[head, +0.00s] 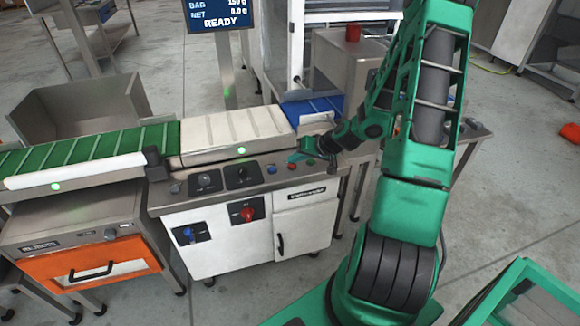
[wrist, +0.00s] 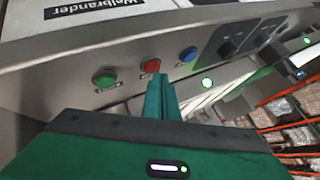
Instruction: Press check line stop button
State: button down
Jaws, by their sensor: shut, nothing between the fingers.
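A row of three small buttons sits on the checkweigher's control panel (head: 225,183): blue (head: 271,169), red and green (head: 310,162). In the wrist view the red button (wrist: 151,66) stands between the green button (wrist: 105,80) and the blue button (wrist: 188,54). The labels beside them are too small to read. My gripper (wrist: 160,78) is shut and empty. Its fingertips overlap the lower edge of the red button in the wrist view; whether they touch it I cannot tell. In the head view my gripper (head: 298,157) hangs over the panel by the red button.
Two black dials (head: 206,181) sit left of the buttons. A red rotary switch (head: 248,214) is on the cabinet front. The white weighing belt (head: 230,130) runs behind the panel, with a green conveyor (head: 90,150) to the left. A display (head: 219,15) reads READY.

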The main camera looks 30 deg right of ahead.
aim_at(295, 167)
jog(key=shift+f, duration=0.4)
dwell(0.4)
dwell(0.4)
jog(key=shift+r, duration=0.85)
jog(key=shift+r, duration=0.1)
jog(key=shift+r, duration=2.4)
jog(key=s+a+r+g+h, duration=0.1)
jog(key=s+r, duration=0.4)
jog(key=s, duration=0.6)
jog(key=s+a+r+m+g+h, duration=0.1)
jog(key=s+r+g, duration=0.3)
jog(key=s, duration=0.8)
jog(key=s+a+r+g+h, duration=0.1)
jog(key=s+a+r+g, duration=0.2)
jog(key=s+r, duration=0.4)
jog(key=s, duration=0.5)
jog(key=shift+a+r+g, duration=0.3)
jog(key=shift+a, duration=0.05)
